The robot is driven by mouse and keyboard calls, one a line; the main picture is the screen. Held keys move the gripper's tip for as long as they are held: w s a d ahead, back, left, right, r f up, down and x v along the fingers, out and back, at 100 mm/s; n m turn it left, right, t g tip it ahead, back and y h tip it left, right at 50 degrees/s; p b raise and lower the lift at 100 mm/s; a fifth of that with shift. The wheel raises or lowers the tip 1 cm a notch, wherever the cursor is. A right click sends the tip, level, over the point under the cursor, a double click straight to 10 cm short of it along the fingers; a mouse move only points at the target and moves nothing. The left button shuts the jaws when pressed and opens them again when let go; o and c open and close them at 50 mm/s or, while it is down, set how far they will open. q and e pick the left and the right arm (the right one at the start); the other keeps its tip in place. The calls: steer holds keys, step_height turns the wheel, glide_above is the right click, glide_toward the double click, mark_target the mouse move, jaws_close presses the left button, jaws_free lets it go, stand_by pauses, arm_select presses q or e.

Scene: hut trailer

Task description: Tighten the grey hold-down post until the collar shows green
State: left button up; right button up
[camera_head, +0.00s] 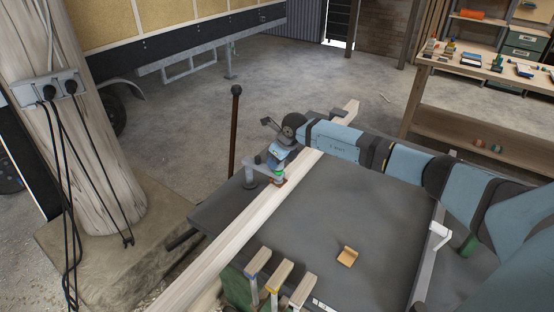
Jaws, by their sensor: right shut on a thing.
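The grey hold-down post (250,178) stands at the left edge of the dark bench, with a grey arm reaching right over a long pale wooden beam (232,233). A small reddish-brown pad lies on the beam under the arm's end. A small green band (279,171) shows just above the pad; whether it is the collar's mark I cannot tell for sure. My right gripper (276,161), at the end of the blue arm from the right, is shut at the top of the hold-down and covers what it grips. My left gripper is out of view.
The dark bench top (370,210) is mostly clear, with a small orange-tan block (347,256) on it. Several wooden-handled tools (277,277) stand in a green holder at the front. A white clamp (440,232) is at the right. A brown rod (234,130) rises behind the post.

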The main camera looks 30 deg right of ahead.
steer(key=m+h, duration=0.1)
steer(key=m, duration=0.2)
steer(key=shift+m, duration=0.3)
steer(key=shift+d+m+h+b, duration=0.15)
steer(key=shift+m+h+b, duration=0.65)
steer(key=shift+m, duration=1)
steer(key=o, duration=0.9)
steer(key=shift+o, duration=0.2)
steer(key=shift+r, duration=0.15)
steer(key=b+v, duration=0.1)
steer(key=v, duration=1.2)
steer(key=shift+a+r, duration=0.25)
steer(key=shift+r, duration=0.05)
